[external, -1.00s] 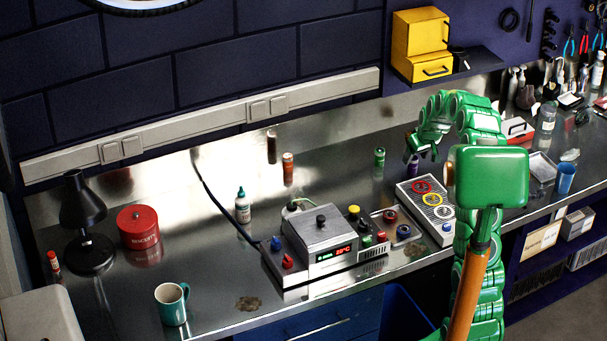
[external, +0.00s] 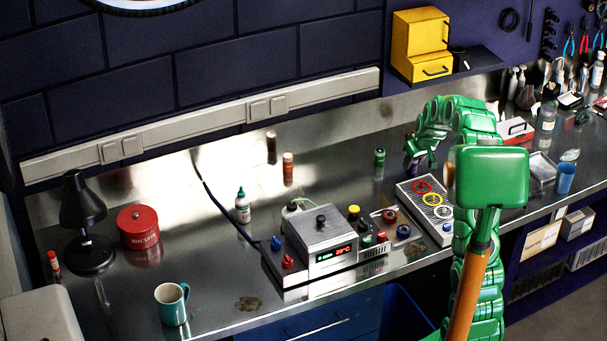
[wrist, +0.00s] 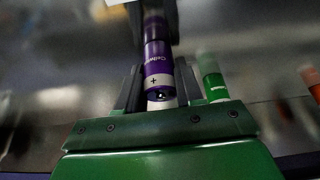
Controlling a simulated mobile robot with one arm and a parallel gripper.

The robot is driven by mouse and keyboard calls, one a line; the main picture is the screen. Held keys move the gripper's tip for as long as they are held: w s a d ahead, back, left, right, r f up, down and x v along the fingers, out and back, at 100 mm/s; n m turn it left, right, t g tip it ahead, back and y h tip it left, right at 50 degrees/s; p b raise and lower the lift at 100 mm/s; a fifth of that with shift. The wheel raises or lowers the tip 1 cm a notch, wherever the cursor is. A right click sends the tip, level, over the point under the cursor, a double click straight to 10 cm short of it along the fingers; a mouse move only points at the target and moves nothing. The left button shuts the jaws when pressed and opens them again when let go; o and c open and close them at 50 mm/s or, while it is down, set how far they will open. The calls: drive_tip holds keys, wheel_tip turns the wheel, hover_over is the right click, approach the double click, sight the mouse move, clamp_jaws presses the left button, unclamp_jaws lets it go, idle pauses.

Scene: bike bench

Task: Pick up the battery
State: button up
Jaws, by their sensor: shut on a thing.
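The battery, a purple cylinder with a plus sign and pale end (wrist: 157,68), stands between my gripper's fingers in the wrist view. My gripper (wrist: 157,95) is shut on it, one dark finger on each side. In the external view my gripper (external: 417,158) is over the bench behind the box with coloured rings, and the fingers hide most of the battery. I cannot tell for sure whether its base touches the bench. A green battery (external: 379,162) stands just left of my gripper; it also shows right of the fingers in the wrist view (wrist: 212,80).
An orange battery (external: 288,168) stands farther left on the steel bench (external: 340,200). The ringed box (external: 430,205) and a grey control unit (external: 322,240) lie in front.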

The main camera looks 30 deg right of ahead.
drive_tip(key=shift+r, duration=1.65)
drive_tip(key=shift+s+r, duration=0.15)
drive_tip(key=shift+r, duration=0.15)
drive_tip(key=s+r, duration=0.1)
drive_tip(key=s+a+r, duration=0.1)
drive_tip(key=s+r, duration=0.2)
drive_tip(key=r, duration=0.1)
drive_tip(key=shift+s+a+r, duration=0.25)
drive_tip(key=shift+s, duration=0.05)
drive_tip(key=shift+s+a+r, duration=0.45)
drive_tip(key=shift+s+r, duration=0.15)
drive_tip(key=shift+s, duration=0.8)
drive_tip(key=shift+s+a+r, duration=0.45)
drive_tip(key=shift+s+r, duration=0.2)
drive_tip(key=shift+s, duration=0.8)
drive_tip(key=shift+s+a+r, duration=0.45)
drive_tip(key=shift+s+r, duration=0.15)
drive_tip(key=shift+s, duration=0.8)
